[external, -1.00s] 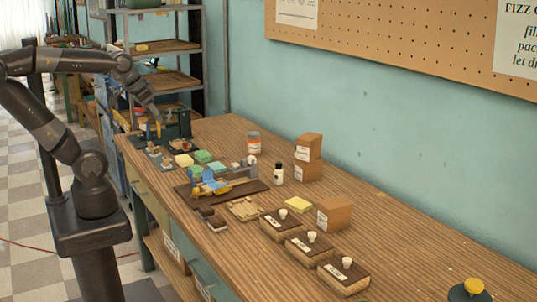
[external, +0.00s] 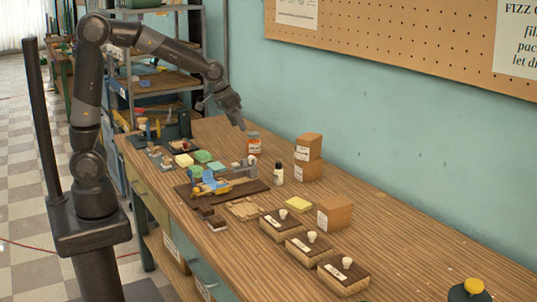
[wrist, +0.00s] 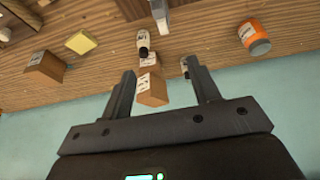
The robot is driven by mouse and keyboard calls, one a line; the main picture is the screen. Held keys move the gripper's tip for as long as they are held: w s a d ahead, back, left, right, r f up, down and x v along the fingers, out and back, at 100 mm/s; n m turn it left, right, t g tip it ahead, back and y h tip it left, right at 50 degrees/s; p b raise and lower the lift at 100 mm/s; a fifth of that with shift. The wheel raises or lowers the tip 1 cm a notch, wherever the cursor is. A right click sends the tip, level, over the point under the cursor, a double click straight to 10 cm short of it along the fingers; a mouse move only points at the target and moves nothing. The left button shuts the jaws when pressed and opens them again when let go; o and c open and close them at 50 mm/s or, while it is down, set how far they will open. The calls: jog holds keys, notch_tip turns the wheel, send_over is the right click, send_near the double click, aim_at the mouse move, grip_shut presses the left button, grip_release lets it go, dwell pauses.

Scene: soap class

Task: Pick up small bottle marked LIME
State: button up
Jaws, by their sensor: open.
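A small white bottle with a black cap (external: 278,173) stands upright on the wooden bench, in front of the stacked cardboard boxes. It also shows in the wrist view (wrist: 143,42), beyond my fingers and left of centre. Its label is too small to read, so I cannot tell whether it says LIME. A second small pale thing with a dark top (wrist: 185,64) is partly hidden by my right finger in the wrist view; it may be another bottle.
The jar (external: 254,143) stands near the wall. Stacked cardboard boxes (external: 308,148) are behind the bottle. A press on a dark board (external: 255,187) lies in front. Wooden boxes (external: 305,246) and another carton (external: 334,213) are to the right. The bench's right end is mostly clear.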

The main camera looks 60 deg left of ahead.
send_near(277, 167)
jog(key=w+f, duration=0.1)
jog(key=x, duration=1.1)
jog(key=shift+s+a+f, duration=0.1)
jog(key=shift+a+f, duration=0.2)
jog(key=shift+f, duration=0.05)
jog(key=c, duration=1.1)
jog(key=shift+r, duration=0.15)
